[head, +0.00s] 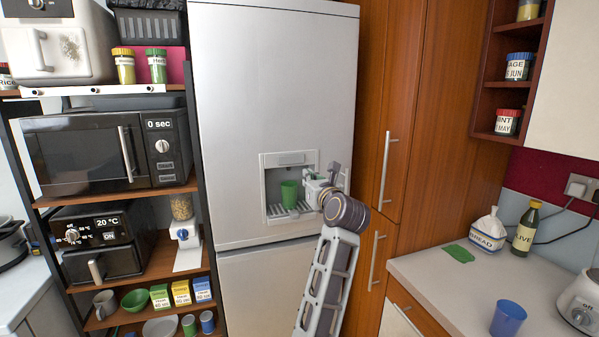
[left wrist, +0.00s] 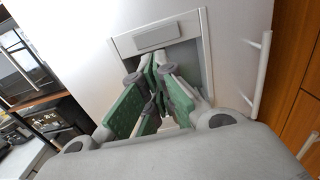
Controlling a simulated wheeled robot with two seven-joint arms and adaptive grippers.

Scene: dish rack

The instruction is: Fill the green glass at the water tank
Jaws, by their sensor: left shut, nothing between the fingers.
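The green glass (head: 289,192) stands upright in the water dispenser niche (head: 268,206) of the tall white fridge, on the slatted drip tray. I cannot tell how much water is in it. My left gripper (head: 309,186) is at the right side of the niche, beside the glass; I cannot tell whether it touches it. In the left wrist view my fingers with green pads (left wrist: 158,80) are shut and empty, reaching into the niche. The glass cannot be told apart behind them there. My right gripper is in neither view.
A shelf unit with a black microwave (head: 108,152) and a toaster-like oven (head: 95,240) stands left of the fridge. Wooden cabinets with long handles (head: 387,168) are on the right.

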